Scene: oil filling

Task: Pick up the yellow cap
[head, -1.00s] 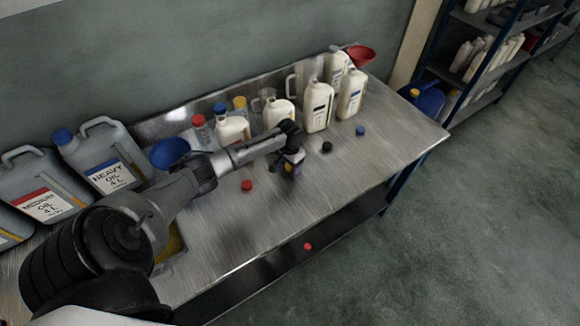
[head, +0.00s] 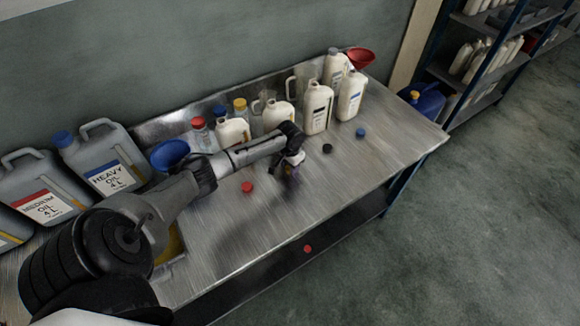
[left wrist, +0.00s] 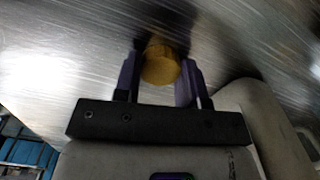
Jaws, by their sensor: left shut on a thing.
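The yellow cap (left wrist: 161,65) is round and sits between the two fingers of my left gripper (left wrist: 160,75) in the left wrist view, with a finger against each side. In the head view my left gripper (head: 291,172) is over the middle of the metal table, pointing down. It hides the cap there. The gripper is shut on the cap. I cannot tell surely whether the cap is clear of the table top. My right gripper is not in view.
On the metal table (head: 235,240) lie a red cap (head: 247,187), a black cap (head: 327,148) and a blue cap (head: 361,132). White bottles (head: 317,107) and large grey oil jugs (head: 105,160) line the back. The front right of the table is clear.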

